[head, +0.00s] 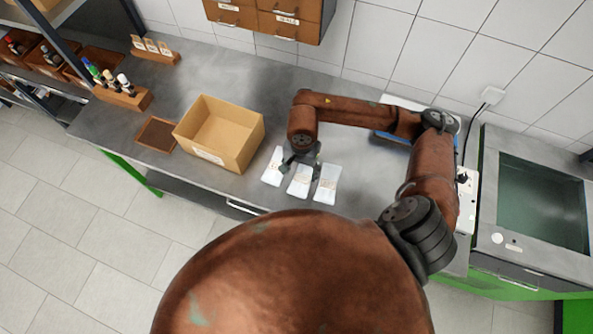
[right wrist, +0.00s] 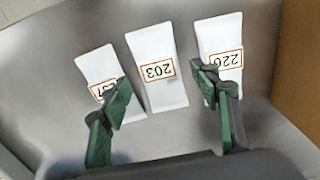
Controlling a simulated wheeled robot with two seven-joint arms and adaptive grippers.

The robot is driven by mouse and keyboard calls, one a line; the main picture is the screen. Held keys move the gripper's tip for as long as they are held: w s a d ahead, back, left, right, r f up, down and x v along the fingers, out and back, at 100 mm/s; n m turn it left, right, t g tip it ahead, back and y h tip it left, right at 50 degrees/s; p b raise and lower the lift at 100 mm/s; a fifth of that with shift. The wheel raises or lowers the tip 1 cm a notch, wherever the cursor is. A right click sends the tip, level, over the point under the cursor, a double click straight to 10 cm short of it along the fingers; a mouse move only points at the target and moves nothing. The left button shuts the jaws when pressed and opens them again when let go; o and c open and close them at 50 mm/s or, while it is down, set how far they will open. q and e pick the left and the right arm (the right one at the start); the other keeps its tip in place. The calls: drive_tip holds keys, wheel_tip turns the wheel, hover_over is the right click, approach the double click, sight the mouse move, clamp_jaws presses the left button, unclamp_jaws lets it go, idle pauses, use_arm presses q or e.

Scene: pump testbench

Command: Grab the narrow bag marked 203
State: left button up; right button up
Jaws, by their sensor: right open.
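The narrow white bag marked 203 (right wrist: 155,50) lies flat in the middle of a row of three bags, its label upside down in the right wrist view. It is also the middle bag in the head view (head: 297,188). My right gripper (right wrist: 163,92) is open and empty, its green-padded fingers spread on either side of the 203 bag's near end. In the head view the right gripper (head: 300,163) hangs over the far ends of the bags. A finger covers part of the left bag's label. My left gripper is not in view.
An open cardboard box (head: 203,154) stands left of the bags on the grey bench (head: 345,160). A sink (head: 540,200) is at the right.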

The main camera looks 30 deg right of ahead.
sight(301, 179)
drive_tip(key=shift+s+f, duration=0.4)
drive_tip(key=shift+s, duration=0.1)
drive_tip(key=shift+s+f, duration=0.25)
drive_tip(key=f, duration=0.1)
drive_tip(key=w+f, duration=0.1)
drive_tip(key=f+p, duration=0.1)
drive_tip(key=shift+w+d, duration=0.15)
drive_tip(key=shift+w, duration=0.1)
drive_tip(key=shift+s+f, duration=0.2)
drive_tip(key=shift+f, duration=0.65)
drive_tip(key=shift+w+f, duration=0.1)
drive_tip(key=shift+w, duration=0.1)
drive_tip(key=shift+c, duration=1)
drive_tip(key=shift+s, duration=0.15)
drive_tip(key=c, duration=0.6)
drive_tip(key=shift+c, duration=1.4)
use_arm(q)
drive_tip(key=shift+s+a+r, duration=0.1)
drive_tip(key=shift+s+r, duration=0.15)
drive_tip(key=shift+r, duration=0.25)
use_arm(e)
drive_tip(key=shift+c, duration=0.2)
